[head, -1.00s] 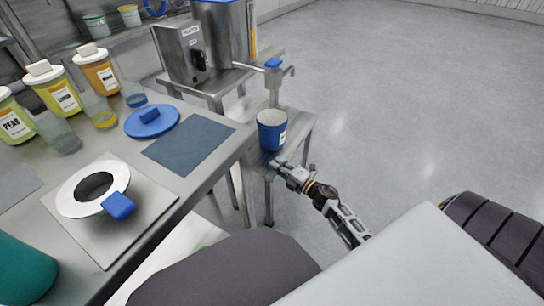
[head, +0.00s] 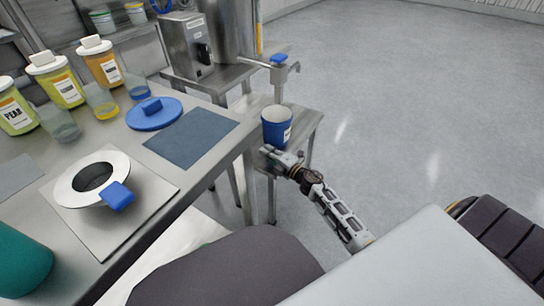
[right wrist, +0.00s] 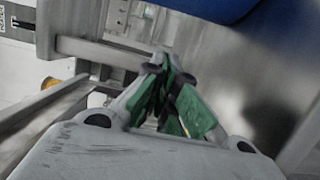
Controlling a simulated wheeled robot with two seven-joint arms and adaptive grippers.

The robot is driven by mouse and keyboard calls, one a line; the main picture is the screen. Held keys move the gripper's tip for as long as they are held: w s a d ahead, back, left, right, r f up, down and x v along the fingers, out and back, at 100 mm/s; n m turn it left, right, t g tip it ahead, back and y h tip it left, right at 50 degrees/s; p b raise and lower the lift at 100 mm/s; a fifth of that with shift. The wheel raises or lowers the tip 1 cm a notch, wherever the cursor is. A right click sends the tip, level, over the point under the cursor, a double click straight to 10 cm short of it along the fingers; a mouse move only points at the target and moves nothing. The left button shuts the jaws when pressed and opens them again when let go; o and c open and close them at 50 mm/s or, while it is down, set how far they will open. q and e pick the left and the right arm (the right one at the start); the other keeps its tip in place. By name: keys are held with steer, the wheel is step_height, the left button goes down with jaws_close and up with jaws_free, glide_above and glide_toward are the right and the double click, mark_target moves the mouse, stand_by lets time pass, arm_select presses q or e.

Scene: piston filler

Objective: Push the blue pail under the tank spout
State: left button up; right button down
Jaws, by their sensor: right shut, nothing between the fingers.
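The blue pail (head: 276,132), with a white rim and a label, stands upright on a low steel stand (head: 304,125). The tank spout (head: 282,68) is a steel pipe with a blue cap, rising behind the pail in the head view. The steel tank (head: 230,30) is farther back left. My right gripper (head: 270,153) is shut and empty, at the pail's near lower left side. Contact cannot be told. In the right wrist view, its green-padded fingers (right wrist: 168,75) are together, with the blue pail (right wrist: 205,8) at the top edge. My left gripper is out of view.
The steel table (head: 215,165) at left holds several jars, glasses, a blue lid (head: 154,115), a dark mat (head: 191,137) and a white ring funnel (head: 75,190). A control box (head: 187,47) stands by the tank. The floor (head: 420,110) on the right is clear.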

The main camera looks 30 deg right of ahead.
mark_target(276, 127)
steer(key=shift+x, duration=0.8)
steer(key=shift+w+b, duration=0.3)
steer(key=shift+w, duration=0.05)
steer(key=shift+w+d+f+b, duration=0.1)
steer(key=shift+w+d+b, duration=0.2)
steer(key=shift+d, duration=0.3)
steer(key=shift+w+d+b, duration=0.2)
steer(key=shift+w+d, duration=0.1)
steer(key=shift+d, duration=0.25)
steer(key=shift+w+d, duration=0.2)
steer(key=shift+d, duration=0.15)
steer(key=shift+w+d, duration=0.1)
steer(key=shift+d, duration=0.05)
